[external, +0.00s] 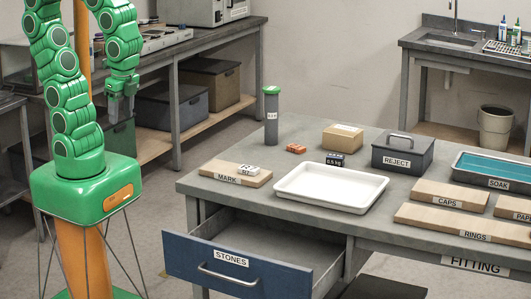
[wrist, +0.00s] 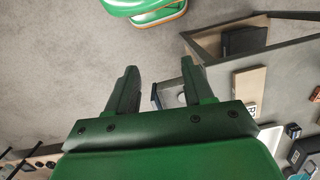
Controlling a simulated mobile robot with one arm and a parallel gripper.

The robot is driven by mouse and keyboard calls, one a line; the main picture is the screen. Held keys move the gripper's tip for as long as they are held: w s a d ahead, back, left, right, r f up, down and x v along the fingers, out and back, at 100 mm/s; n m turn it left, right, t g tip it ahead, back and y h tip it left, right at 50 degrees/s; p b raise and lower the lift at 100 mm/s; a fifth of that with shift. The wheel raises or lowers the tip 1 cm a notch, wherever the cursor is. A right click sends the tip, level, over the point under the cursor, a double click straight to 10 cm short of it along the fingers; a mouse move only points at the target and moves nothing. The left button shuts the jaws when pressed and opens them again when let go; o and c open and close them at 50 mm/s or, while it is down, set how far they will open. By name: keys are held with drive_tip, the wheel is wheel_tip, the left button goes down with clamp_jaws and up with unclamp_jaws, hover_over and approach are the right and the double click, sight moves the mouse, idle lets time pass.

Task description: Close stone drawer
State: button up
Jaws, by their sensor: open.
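The stone drawer (external: 238,273) has a blue front with a "STONES" label and a pale bar handle (external: 232,275). It is pulled out from under the left part of the grey table, and the visible part of its inside looks empty. My gripper (external: 121,112) hangs to the left of the table, above and well apart from the drawer, touching nothing. In the wrist view my gripper (wrist: 159,66) shows two dark green fingers spread apart with nothing between them.
The table (external: 225,195) bears a MARK board (external: 225,178), a white tray (external: 335,187), a grey canister (external: 271,120), a REJECT box (external: 402,153) and several boards. A back bench with bins (external: 170,107) stands behind my arm. Floor between my base and the table is clear.

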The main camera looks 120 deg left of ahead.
drive_tip(key=w+m, duration=0.1)
drive_tip(key=w, duration=0.1)
drive_tip(key=w+f+m, duration=0.1)
drive_tip(key=w, duration=0.2)
drive_tip(key=w+f+m+y, duration=0.1)
drive_tip(key=w, duration=0.1)
drive_tip(key=shift+w+d+m, duration=0.2)
drive_tip(key=shift+d+m, duration=0.1)
drive_tip(key=shift+d, duration=0.1)
clamp_jaws()
drive_tip(key=w+d+f+m+t+y, duration=0.1)
drive_tip(key=w+d+f+m, duration=0.25)
drive_tip(key=w, duration=0.25)
drive_tip(key=w+d+f+m+t+y, duration=0.1)
drive_tip(key=w+d+f+m, duration=0.1)
drive_tip(key=w+m, duration=0.25)
drive_tip(key=w+d+f+m+t, duration=0.1)
drive_tip(key=w+d+f+m, duration=0.45)
drive_tip(key=d+f, duration=0.2)
drive_tip(key=w+d+f+m+t, duration=0.1)
drive_tip(key=w+d+f+m, duration=0.4)
drive_tip(key=d, duration=0.4)
drive_tip(key=w+a+f, duration=0.3)
drive_tip(key=a+f, duration=0.4)
drive_tip(key=f, duration=0.3)
drive_tip(key=shift+w+m+y, duration=0.3)
drive_tip(key=shift+m+y, duration=0.05)
drive_tip(key=shift+y, duration=0.05)
